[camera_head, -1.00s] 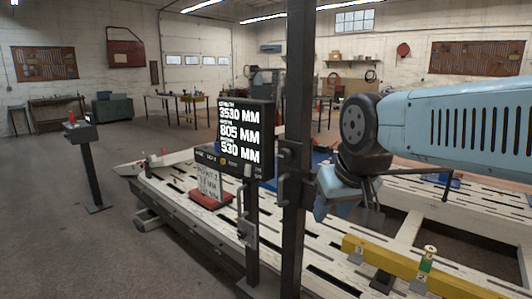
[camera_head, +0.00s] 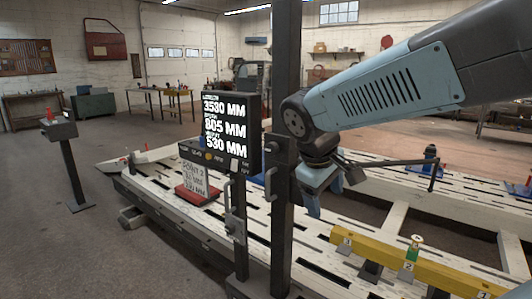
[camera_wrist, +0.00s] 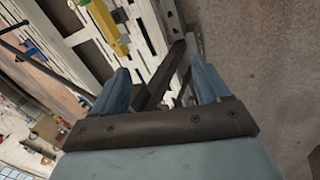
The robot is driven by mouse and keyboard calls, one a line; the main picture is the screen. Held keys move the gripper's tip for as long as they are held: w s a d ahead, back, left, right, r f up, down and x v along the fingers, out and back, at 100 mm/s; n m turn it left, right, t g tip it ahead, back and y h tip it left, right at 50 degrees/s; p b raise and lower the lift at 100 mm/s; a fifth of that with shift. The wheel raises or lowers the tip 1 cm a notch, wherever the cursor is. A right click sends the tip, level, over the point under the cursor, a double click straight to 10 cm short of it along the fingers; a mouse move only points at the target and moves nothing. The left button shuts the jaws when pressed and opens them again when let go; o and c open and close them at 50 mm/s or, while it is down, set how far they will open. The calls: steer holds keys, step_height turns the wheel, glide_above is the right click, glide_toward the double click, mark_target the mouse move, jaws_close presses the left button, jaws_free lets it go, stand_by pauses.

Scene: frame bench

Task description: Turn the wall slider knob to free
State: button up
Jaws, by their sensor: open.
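A dark upright post (camera_head: 287,70) stands in front of me and carries a dark block (camera_head: 283,160) with a small round knob-like part and a handle. I cannot tell for sure that this is the wall slider knob, nor read its setting. My gripper (camera_head: 313,208) is just right of the post in the head view, pointing down above the white bench (camera_head: 150,205), apart from the knob-like part. In the wrist view its blue jaws (camera_wrist: 160,82) are apart with nothing held; the dark post runs away between and beyond them.
A black display (camera_head: 226,125) reading 3530, 805 and 530 MM stands left of the post. A second handle (camera_head: 232,228) sits on its thinner post. A yellow numbered bar (camera_head: 380,255) crosses the bench at right. A control pedestal (camera_head: 70,165) stands on open floor at left.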

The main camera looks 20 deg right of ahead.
steer(key=w+n+h, duration=0.4)
steer(key=w, duration=0.2)
steer(key=n+t+h, duration=0.7)
steer(key=n+t, duration=0.1)
steer(key=n, duration=0.6)
glide_toward(270, 151)
steer(key=x, duration=0.9)
steer(key=shift+w+d, duration=0.25)
